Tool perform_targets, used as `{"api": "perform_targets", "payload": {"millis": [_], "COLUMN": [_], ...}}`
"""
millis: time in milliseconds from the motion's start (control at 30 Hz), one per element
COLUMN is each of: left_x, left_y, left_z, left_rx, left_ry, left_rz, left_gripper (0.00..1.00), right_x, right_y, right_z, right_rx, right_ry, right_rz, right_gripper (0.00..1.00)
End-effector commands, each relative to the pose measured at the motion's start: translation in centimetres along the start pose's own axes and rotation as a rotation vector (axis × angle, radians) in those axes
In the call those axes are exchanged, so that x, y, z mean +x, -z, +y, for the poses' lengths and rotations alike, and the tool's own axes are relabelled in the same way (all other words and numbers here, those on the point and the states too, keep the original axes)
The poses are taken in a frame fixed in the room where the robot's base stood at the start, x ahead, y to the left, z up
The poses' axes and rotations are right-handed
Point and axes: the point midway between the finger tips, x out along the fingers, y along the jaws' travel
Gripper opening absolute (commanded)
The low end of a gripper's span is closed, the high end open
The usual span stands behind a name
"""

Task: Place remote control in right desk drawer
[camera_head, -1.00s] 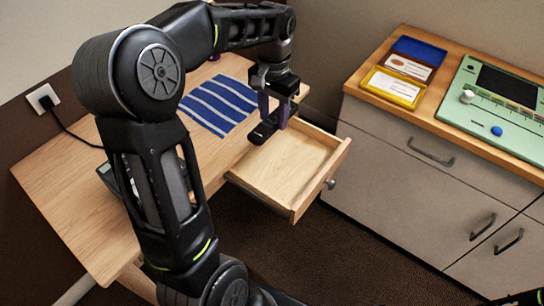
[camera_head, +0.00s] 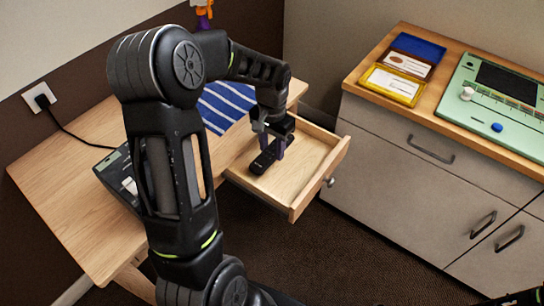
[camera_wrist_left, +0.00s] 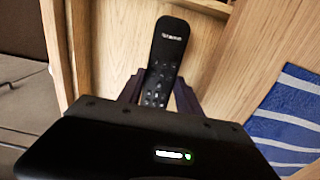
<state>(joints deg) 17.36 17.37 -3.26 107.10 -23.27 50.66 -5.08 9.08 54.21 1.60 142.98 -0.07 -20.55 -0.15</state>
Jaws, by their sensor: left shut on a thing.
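The black remote control (camera_head: 263,161) is between the fingers of my left gripper (camera_head: 272,148), which is shut on it. In the head view the remote is over the left part of the open right desk drawer (camera_head: 303,183). I cannot tell whether it touches the drawer floor. In the left wrist view the remote (camera_wrist_left: 166,57) points away from the left gripper (camera_wrist_left: 160,92), its far end over light wood. The drawer is pulled out and otherwise looks empty. My right gripper is not clearly in view.
The wooden desk (camera_head: 75,177) holds a blue striped cloth (camera_head: 226,106) and a dark device (camera_head: 115,172) partly behind my arm. A grey cabinet (camera_head: 400,180) stands to the right, with card trays (camera_head: 392,84) and a green panel (camera_head: 485,120) on top.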

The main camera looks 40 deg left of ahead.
Motion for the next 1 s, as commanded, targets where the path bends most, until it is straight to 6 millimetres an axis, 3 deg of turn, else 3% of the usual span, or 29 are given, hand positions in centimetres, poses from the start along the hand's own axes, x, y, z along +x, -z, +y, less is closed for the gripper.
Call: {"api": "perform_targets", "payload": {"millis": [300,733,767,867,1000], "left_x": [4.1,4.8,4.8,4.7,4.7], "left_y": [-0.1,0.0,-0.1,-0.1,-0.1], "left_z": [0.0,0.0,0.0,0.0,0.0], "left_rx": [0.000,0.000,0.000,0.000,0.000], "left_ry": [-0.001,-0.001,-0.001,-0.001,-0.001], "left_rz": [-0.004,-0.001,-0.001,-0.001,-0.001], "left_gripper": [0.00,0.00,0.42,0.50,0.50], "right_x": [0.3,0.6,0.6,0.5,0.5], "right_y": [0.0,0.0,0.0,0.0,0.0], "right_z": [0.1,0.2,0.2,0.2,0.2], "right_rx": [0.000,0.000,0.000,0.000,0.000], "right_ry": [0.000,0.000,0.000,0.000,0.000], "right_rz": [0.000,0.000,0.000,0.000,0.000], "right_gripper": [0.52,0.52,0.52,0.52,0.52]}}
